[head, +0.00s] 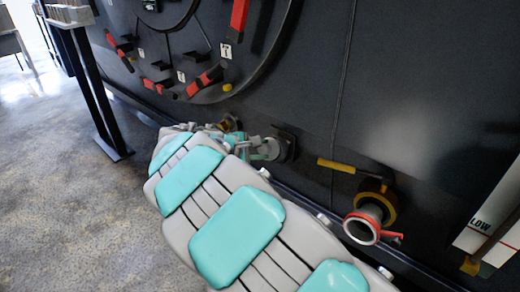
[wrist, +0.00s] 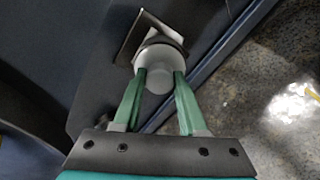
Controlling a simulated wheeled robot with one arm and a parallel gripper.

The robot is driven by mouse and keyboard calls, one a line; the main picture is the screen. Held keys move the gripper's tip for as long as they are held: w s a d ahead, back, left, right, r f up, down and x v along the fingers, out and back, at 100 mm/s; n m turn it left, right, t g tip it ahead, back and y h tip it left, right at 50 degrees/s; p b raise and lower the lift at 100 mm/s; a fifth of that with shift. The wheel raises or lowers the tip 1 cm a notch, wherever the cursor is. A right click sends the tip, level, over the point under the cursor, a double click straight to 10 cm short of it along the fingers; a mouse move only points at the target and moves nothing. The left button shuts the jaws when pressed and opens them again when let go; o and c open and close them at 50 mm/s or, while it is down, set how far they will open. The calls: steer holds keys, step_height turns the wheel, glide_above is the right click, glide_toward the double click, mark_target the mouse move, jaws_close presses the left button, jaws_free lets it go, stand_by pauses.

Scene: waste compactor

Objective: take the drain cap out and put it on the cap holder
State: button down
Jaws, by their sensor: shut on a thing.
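My gripper (wrist: 160,74) is shut on the drain cap (wrist: 158,82), a pale grey round piece between its two green fingers in the wrist view. The cap is up against a dark square plate (wrist: 128,50) on the black machine wall; I take this plate for the cap holder. I cannot tell whether the cap is seated on it. In the head view my gripper (head: 262,149) reaches this plate (head: 287,143), and the cap is mostly hidden there. The drain pipe (head: 362,226), with a red ring at its mouth, is open, to the right of my arm.
A yellow-handled valve (head: 336,166) is above the drain pipe. A brass fitting (head: 229,123) is just left of my gripper. A round hatch with red handles (head: 205,82) is higher on the wall. A dark stand (head: 97,95) is at the left. The floor at left is clear.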

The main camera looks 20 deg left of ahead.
stand_by(0.3)
steer(key=shift+c, duration=0.7)
jaws_free()
steer(key=p+v, duration=0.2)
steer(key=v, duration=0.4)
steer(key=shift+s+r, duration=0.2)
steer(key=shift+s, duration=0.15)
steer(key=shift+a, duration=0.1)
stand_by(0.5)
